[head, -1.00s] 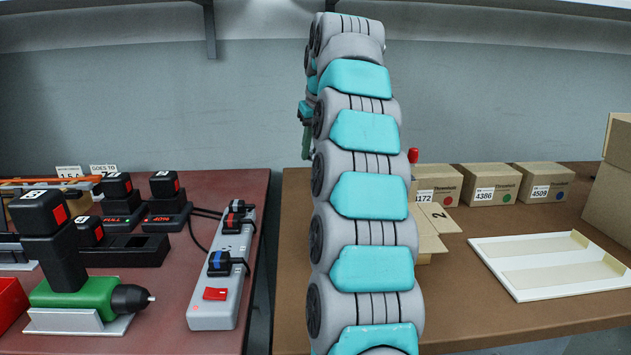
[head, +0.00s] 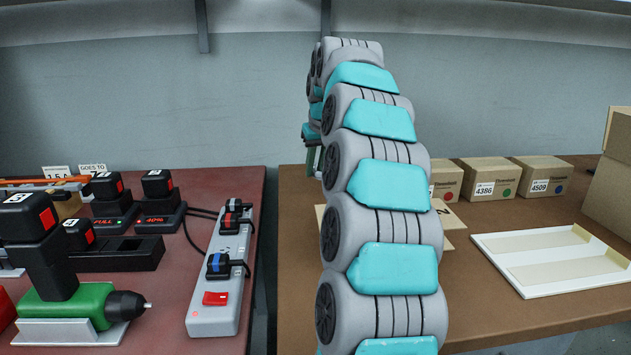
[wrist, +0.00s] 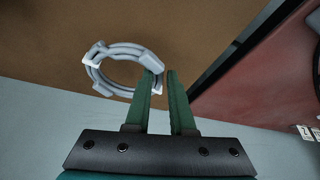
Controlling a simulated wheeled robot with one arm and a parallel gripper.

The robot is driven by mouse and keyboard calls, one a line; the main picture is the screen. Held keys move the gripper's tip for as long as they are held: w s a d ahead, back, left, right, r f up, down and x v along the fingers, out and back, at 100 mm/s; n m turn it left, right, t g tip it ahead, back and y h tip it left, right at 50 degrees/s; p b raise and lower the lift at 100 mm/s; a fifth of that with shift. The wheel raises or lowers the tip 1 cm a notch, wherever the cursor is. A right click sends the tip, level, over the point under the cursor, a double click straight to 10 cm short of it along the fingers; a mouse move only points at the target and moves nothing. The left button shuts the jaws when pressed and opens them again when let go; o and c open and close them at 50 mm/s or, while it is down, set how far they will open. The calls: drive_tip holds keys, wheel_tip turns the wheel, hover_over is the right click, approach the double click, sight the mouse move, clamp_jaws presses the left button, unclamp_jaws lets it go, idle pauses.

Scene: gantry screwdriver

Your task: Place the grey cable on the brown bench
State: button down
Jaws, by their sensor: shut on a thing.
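The grey cable (wrist: 106,70) is a coiled loop with light clips, seen in the wrist view at the tip of my gripper's left finger. My gripper (wrist: 161,74) has green fingers with a narrow gap between them and is shut on the edge of the coil. In the wrist view the coil lies over the brown bench (wrist: 195,30); I cannot tell whether it touches the top. In the head view the brown bench (head: 290,265) is on the right. There my gripper (head: 313,160) shows only partly beside my arm, and the cable is hidden.
Small cardboard boxes (head: 488,180) line the back of the brown bench. A white tray (head: 550,257) and a larger box (head: 612,190) stand right. A red-brown bench (head: 170,330) with a power strip (head: 215,315) and a green drill (head: 85,303) is left, across a gap.

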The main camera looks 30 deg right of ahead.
drive_tip(key=shift+f, duration=1.9)
drive_tip(key=c, duration=0.8)
unclamp_jaws()
drive_tip(key=v, duration=1.2)
